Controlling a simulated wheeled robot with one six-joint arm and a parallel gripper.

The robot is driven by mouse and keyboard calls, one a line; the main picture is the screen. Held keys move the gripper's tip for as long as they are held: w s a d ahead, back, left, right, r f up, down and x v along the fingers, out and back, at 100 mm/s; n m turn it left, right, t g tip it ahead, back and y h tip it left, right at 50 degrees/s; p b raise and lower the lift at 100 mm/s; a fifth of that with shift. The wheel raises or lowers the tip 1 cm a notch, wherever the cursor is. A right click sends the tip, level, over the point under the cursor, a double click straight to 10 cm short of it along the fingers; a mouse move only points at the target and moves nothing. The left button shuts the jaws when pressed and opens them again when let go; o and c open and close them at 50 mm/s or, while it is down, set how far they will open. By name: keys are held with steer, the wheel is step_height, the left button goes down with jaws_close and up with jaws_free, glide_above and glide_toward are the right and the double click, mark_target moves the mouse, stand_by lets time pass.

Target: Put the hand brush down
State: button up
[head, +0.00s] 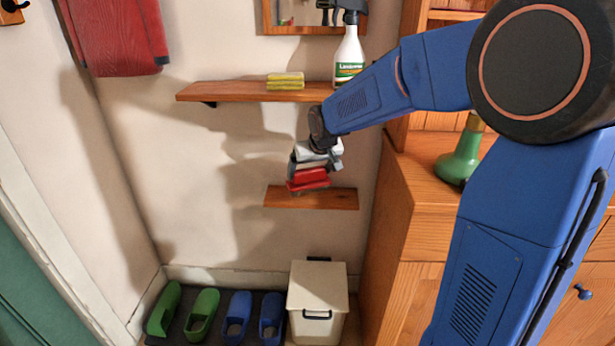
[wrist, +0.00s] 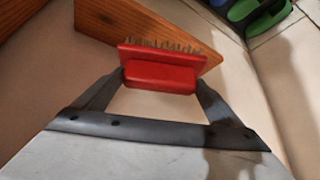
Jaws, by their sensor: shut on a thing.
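The hand brush (head: 309,178) has a red body and is held in my gripper (head: 314,167). In the wrist view the red brush (wrist: 160,75) sits between the two fingers of my gripper (wrist: 162,80), with its pale bristles pointing away from the palm. The small lower wooden shelf (head: 310,199) is just below and behind the brush in the head view. It also shows beyond the bristles in the wrist view (wrist: 115,22). I cannot tell whether the brush touches the shelf.
An upper shelf (head: 225,92) holds a yellow sponge (head: 285,80) and a spray bottle (head: 349,58). A white bin (head: 318,290) and green and blue clogs (head: 202,312) stand on the floor. A wooden cabinet (head: 425,205) with a green bottle (head: 460,155) is at right.

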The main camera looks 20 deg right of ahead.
mark_target(308, 175)
steer(key=shift+w+a, duration=0.1)
steer(key=shift+w, duration=1.1)
steer(key=shift+f, duration=1.75)
steer(key=shift+f, duration=0.15)
steer(key=o, duration=1.2)
steer(key=shift+r, duration=0.25)
steer(key=v, duration=1.1)
steer(key=shift+s+r, duration=0.25)
steer(key=shift+r, duration=0.1)
